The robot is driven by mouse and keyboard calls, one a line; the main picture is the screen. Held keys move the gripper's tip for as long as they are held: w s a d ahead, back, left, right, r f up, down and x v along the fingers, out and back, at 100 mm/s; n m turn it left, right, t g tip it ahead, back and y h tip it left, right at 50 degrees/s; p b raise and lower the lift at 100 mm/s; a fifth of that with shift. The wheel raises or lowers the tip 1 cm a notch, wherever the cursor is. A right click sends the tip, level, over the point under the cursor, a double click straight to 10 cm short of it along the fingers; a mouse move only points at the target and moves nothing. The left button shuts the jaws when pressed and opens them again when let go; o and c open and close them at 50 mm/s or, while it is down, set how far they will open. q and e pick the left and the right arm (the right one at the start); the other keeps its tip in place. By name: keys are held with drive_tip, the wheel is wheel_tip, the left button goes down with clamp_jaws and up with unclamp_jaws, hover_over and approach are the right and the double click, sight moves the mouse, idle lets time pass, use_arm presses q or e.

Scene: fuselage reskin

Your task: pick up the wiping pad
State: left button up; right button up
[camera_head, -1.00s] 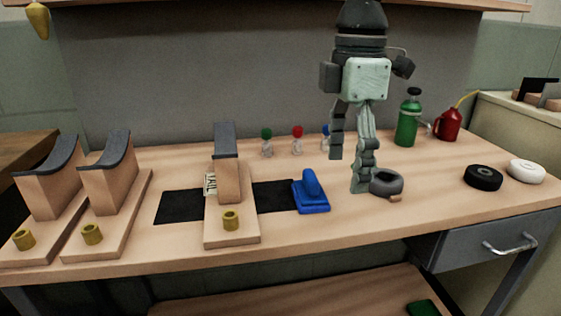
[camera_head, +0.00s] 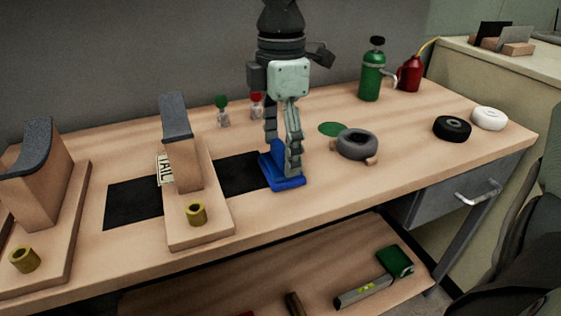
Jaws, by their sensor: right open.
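The blue wiping pad (camera_head: 288,184) lies on the workbench at the right end of a black mat, in the middle of the head view. My right gripper (camera_head: 281,158) points down over it from above. Its two fingers are open and hang at the pad's raised handle, one at the left and one at the right. The fingers hide most of the handle, and I cannot tell whether they touch it. My left gripper is not in view.
A wooden stand (camera_head: 216,218) is on the black mat (camera_head: 131,203) left of the pad. A grey ring (camera_head: 358,145) and a green disc (camera_head: 332,129) lie to the right. A green bottle (camera_head: 371,78) stands behind. The bench's front right is clear.

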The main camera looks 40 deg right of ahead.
sight(278, 148)
drive_tip(key=shift+f, duration=0.15)
drive_tip(key=c, duration=1.2)
drive_tip(key=shift+c, duration=0.2)
drive_tip(key=shift+r, duration=0.45)
drive_tip(key=r, duration=0.3)
drive_tip(key=shift+s+a+r, duration=0.15)
drive_tip(key=shift+a+r, duration=0.25)
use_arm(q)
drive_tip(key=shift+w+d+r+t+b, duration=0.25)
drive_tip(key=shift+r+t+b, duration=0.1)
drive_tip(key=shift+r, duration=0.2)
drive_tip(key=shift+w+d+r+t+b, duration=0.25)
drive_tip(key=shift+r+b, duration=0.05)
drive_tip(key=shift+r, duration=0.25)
use_arm(e)
drive_tip(key=s+a+r, duration=0.5)
drive_tip(key=a+r, duration=0.1)
drive_tip(key=a, duration=0.3)
drive_tip(key=shift+s+a+r, duration=0.15)
drive_tip(key=shift+a+r, duration=0.05)
drive_tip(key=shift+a, duration=0.05)
